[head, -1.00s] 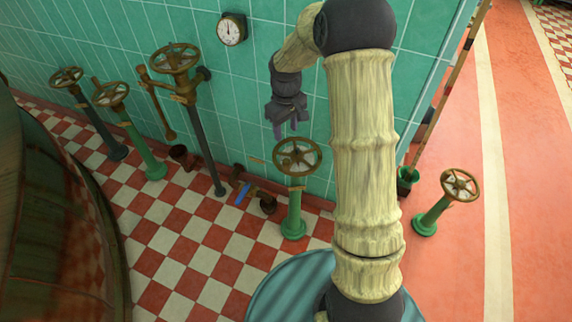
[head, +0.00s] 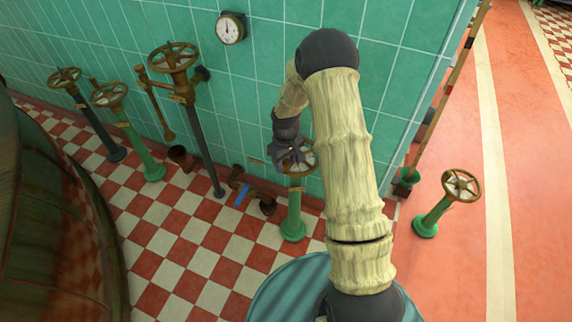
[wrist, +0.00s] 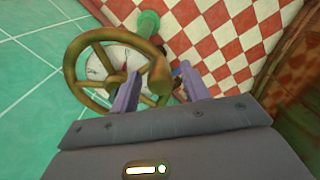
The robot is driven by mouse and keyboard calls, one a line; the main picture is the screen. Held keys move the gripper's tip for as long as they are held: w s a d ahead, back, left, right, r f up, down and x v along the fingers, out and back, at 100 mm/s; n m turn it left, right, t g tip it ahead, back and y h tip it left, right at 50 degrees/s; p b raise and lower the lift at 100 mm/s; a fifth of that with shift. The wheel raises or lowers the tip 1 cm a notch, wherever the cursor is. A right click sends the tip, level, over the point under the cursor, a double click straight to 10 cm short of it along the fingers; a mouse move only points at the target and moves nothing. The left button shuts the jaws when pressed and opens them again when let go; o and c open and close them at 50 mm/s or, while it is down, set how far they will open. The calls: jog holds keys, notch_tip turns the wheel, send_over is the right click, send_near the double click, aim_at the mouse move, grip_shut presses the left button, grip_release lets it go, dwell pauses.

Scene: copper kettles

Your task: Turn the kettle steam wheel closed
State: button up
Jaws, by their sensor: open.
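A brass handwheel (head: 313,160) tops a green pedestal (head: 293,215) near the tiled wall, the closest wheel to my arm. In the wrist view the handwheel (wrist: 70,67) fills the upper left, with a knob-like handle (wrist: 160,76) on its rim. A pale dial with a red mark (wrist: 122,66) shows through the spokes. My gripper (head: 290,165) is over this wheel and covers much of it in the head view. In the wrist view my gripper (wrist: 162,90) is open, with the handle between or just beyond its two fingers. I cannot tell whether they touch it.
Several other wheels stand along the wall, including a tall one (head: 175,57) and a green-post one (head: 108,95). Another wheel (head: 461,184) stands on the right floor. A gauge (head: 230,28) hangs on the wall. A large copper vessel (head: 50,220) fills the left edge.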

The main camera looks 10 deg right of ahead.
jog(key=shift+f, duration=0.7)
grip_shut()
